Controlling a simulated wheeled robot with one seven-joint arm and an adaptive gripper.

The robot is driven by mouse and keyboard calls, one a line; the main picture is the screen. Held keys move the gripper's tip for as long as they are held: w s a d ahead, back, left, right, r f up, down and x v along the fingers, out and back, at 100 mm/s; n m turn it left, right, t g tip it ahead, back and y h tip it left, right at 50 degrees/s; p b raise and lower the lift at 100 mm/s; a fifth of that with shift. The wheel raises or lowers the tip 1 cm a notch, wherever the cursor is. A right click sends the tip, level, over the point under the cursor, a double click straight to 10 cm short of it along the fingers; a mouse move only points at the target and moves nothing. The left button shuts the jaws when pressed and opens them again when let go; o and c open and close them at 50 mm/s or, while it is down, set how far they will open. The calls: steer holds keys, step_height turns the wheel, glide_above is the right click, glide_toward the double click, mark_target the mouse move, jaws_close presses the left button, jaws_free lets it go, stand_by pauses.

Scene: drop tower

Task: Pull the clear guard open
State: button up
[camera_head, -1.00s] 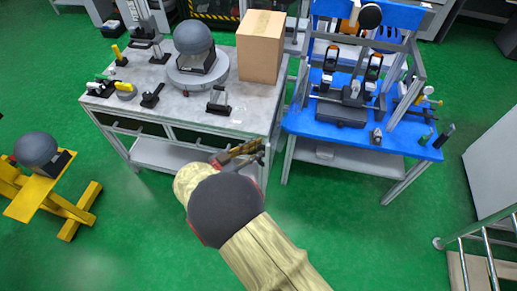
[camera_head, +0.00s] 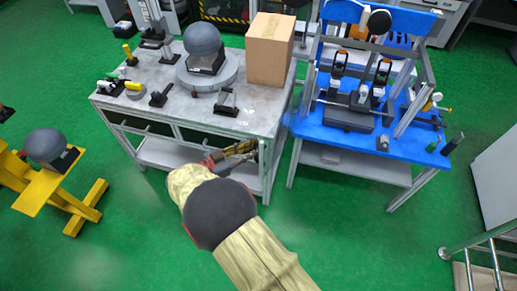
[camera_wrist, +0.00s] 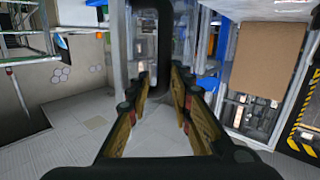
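My gripper (camera_head: 252,149) is held out low in front of the grey bench's right front leg in the head view. In the wrist view its two tan-padded fingers (camera_wrist: 163,85) stand apart, so it is open. A dark rounded bar (camera_wrist: 168,45) shaped like a handle loop shows between and beyond the fingertips; I cannot tell whether the fingers touch it or what it belongs to. I cannot make out the clear guard for certain in either view. The back of my arm hides part of the floor and bench front.
The grey bench (camera_head: 190,114) holds a dome on a round base (camera_head: 205,55) and a cardboard box (camera_head: 270,48). A blue bench (camera_head: 390,150) with a metal frame stands to its right. A yellow stand (camera_head: 85,205) is at left. Green floor is clear in front.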

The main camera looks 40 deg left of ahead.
steer(key=s+a, duration=0.2)
steer(key=a, duration=0.1)
steer(key=s+a, duration=0.1)
steer(key=shift+a+r+b, duration=0.15)
steer(key=shift+r+b, duration=0.15)
steer(key=shift+b, duration=0.1)
steer(key=shift+f+p, duration=0.1)
steer(key=shift+p, duration=0.25)
steer(key=shift+f, duration=0.2)
stand_by(0.5)
